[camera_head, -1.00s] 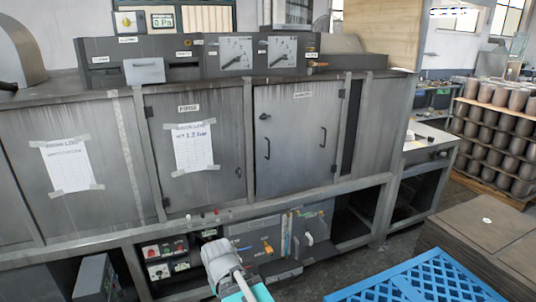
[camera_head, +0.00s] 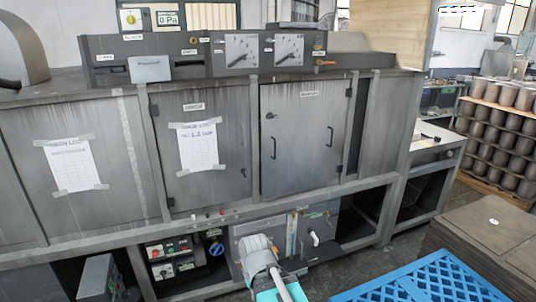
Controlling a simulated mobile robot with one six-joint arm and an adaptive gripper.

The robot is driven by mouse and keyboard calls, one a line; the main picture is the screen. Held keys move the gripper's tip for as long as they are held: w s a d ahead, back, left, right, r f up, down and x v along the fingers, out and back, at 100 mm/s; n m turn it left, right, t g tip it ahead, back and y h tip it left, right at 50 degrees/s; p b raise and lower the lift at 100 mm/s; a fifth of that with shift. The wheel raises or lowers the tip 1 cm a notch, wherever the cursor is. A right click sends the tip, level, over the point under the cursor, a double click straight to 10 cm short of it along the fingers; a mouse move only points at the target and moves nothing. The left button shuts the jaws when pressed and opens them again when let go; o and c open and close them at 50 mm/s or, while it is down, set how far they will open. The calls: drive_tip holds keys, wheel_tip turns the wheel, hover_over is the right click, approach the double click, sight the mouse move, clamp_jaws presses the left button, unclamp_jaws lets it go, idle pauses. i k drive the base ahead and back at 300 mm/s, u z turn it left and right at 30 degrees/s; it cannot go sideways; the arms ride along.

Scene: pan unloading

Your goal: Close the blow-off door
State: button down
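A grey metal door (camera_head: 305,140) with two dark handles sits in the front of the long grey machine, right of centre. A small label (camera_head: 310,93) is at its top, too small to read surely. The door looks flush or nearly flush with its frame; I cannot tell whether a small gap remains at its left edge. My arm (camera_head: 262,262), grey and teal, rises from the bottom centre, below and left of the door and apart from it. My gripper's fingers cannot be made out.
A neighbouring door (camera_head: 198,147) carries a taped paper sheet. Gauges (camera_head: 242,50) top the machine. Below are open bays and switch boxes (camera_head: 168,257). A blue pallet (camera_head: 425,285) and a stack of dark sheets (camera_head: 490,235) stand at lower right, near shelves of grey cylinders (camera_head: 495,140).

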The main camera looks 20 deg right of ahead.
sight(302, 147)
drive_tip(key=z, duration=0.05)
drive_tip(key=i, duration=0.95)
